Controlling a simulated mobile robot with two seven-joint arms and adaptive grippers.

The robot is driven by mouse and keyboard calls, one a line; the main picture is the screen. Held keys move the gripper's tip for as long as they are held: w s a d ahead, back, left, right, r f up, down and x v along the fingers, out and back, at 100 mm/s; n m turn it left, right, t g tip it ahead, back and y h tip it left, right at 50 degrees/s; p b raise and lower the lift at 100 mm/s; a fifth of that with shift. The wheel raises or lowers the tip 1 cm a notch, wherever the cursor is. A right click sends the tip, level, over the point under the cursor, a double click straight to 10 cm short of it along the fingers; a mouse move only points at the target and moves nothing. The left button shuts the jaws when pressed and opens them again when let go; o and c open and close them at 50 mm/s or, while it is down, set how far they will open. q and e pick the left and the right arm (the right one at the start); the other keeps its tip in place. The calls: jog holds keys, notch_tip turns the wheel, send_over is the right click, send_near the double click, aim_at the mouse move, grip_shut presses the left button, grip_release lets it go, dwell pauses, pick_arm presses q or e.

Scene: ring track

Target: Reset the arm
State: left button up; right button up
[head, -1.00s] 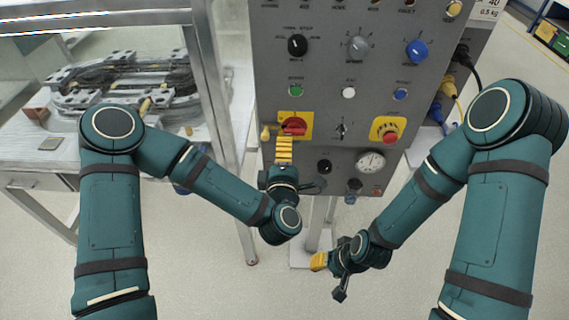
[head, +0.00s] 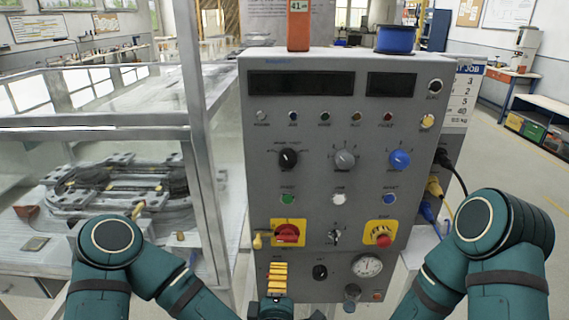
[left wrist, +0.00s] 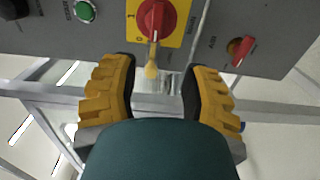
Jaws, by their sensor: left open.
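My left gripper (head: 277,280) shows at the bottom of the head view, in front of the lower left of the grey control panel (head: 327,215). In the left wrist view its two yellow-padded fingers (left wrist: 158,90) are spread apart with nothing between them. The red rotary switch (head: 287,233) on its yellow plate is just above the gripper. In the left wrist view the red switch (left wrist: 157,18) is beyond the fingertips, apart from them, with a small yellow tag hanging under it. My right arm (head: 500,240) comes in from the right; its gripper is out of the picture.
The panel also carries a red emergency button (head: 382,236), a gauge (head: 367,265), a blue knob (head: 400,160) and several small buttons. A framed bench with a ring track (head: 120,190) stands at the left. Cables (head: 437,187) hang on the panel's right side. Open floor lies at the right.

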pick_arm(q)
jog(key=s+a+f+m+g+h, duration=0.15)
jog(key=s+f+m+g, duration=0.25)
jog(key=f+m+g, duration=0.4)
jog(key=s+a+f+m+g+h, duration=0.1)
jog(key=s+f+m+g+h, duration=0.3)
jog(key=f, duration=0.6)
jog(key=s+a+f+m+g+y, duration=0.2)
jog(key=s+a+f+m+g, duration=0.2)
jog(key=s, duration=0.3)
jog(key=shift+a, duration=0.85)
